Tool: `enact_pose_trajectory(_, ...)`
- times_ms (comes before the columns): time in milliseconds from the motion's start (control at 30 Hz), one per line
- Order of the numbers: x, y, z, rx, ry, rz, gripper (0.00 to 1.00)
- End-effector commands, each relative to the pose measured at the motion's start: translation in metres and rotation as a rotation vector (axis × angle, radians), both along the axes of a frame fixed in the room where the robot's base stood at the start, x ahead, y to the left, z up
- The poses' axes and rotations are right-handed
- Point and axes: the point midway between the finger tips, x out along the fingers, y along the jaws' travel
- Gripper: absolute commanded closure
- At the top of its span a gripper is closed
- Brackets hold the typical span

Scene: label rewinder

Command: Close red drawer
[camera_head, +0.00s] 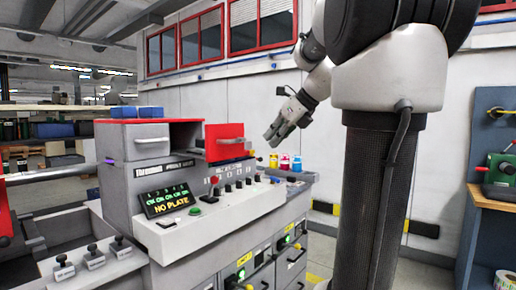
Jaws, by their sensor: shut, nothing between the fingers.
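The red drawer (225,142) is on the upper right of the grey label rewinder (160,207). Its red front stands forward of the housing, and a dark grey side wall shows behind it, so it looks pulled out. My gripper (272,136) is shut and empty. It hangs in the air to the right of the drawer, pointing down and left, apart from it in the picture. The depth between them is hard to judge.
A control panel (218,217) with knobs, a red-topped lever and a lit "NO PLATE" display (167,200) lies below the drawer. Small coloured bottles (285,162) stand on a ledge right of it. A workbench (492,195) is at the far right.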

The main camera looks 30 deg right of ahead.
Motion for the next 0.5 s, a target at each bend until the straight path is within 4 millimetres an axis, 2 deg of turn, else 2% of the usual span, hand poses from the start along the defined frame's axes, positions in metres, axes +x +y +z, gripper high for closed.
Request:
enact_pose_trajectory(400,0.054,0.021,-0.06,-0.001,0.004,0.006,1.0)
enact_pose_trajectory(500,0.069,0.026,-0.067,-0.003,0.001,0.007,1.0)
